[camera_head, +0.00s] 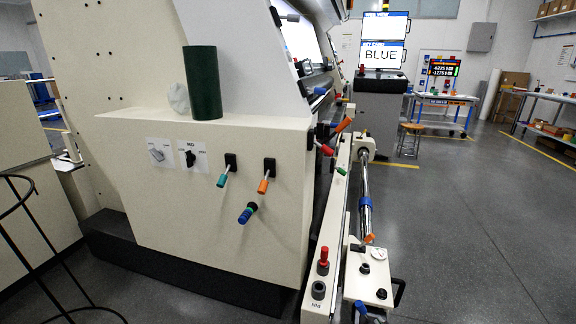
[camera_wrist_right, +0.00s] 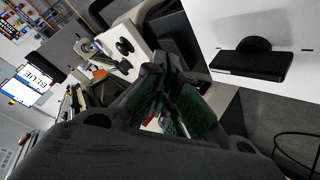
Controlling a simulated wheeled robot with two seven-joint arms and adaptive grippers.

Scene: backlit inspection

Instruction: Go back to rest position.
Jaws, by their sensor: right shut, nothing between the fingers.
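My right gripper (camera_wrist_right: 168,112) shows in the right wrist view, with dark fingers and green pads. It is shut and empty. A white panel with a black handle (camera_wrist_right: 250,65) is at the right of that view, apart from the gripper. Neither of my grippers shows in the head view, and my left gripper is in no view.
A cream machine (camera_head: 210,200) with small levers and a dark green cylinder (camera_head: 203,82) on its ledge fills the head view's left. A rail (camera_head: 335,235) runs along its right side. A black wire stand (camera_head: 30,235) is at far left. Grey floor (camera_head: 470,230) is clear at right.

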